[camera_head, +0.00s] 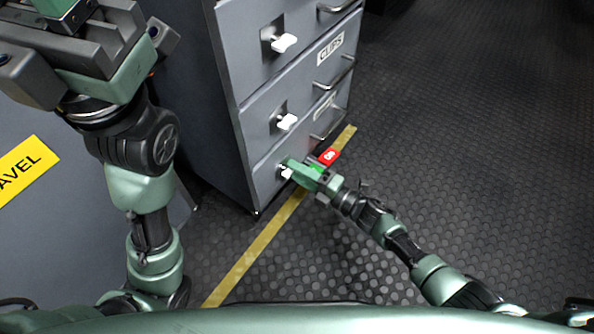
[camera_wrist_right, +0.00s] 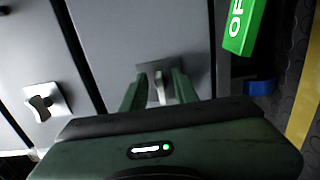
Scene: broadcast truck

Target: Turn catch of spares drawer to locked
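A grey drawer cabinet (camera_head: 245,110) stands at top centre in the head view. Its drawers have white catches on grey plates. My right gripper (camera_head: 289,168) is at the lowest drawer's catch (camera_head: 286,173). In the right wrist view the two green fingers (camera_wrist_right: 160,80) stand open on either side of this catch (camera_wrist_right: 159,88), with gaps visible; contact is unclear. The lowest drawer's label is hidden, and the middle label (camera_head: 323,107) is unreadable, so I cannot confirm which drawer is the spares one. My left gripper (camera_head: 60,8) is partly cut off at top left; its fingertips are unclear.
A green sign (camera_wrist_right: 243,25) with partly visible white letters and a red tag (camera_head: 329,157) are beside the lowest drawer. The upper drawer is labelled CLIPS (camera_head: 330,48). Bar handles (camera_head: 338,5) project from the drawers. Yellow tape (camera_head: 255,248) crosses the open dark floor (camera_head: 450,130).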

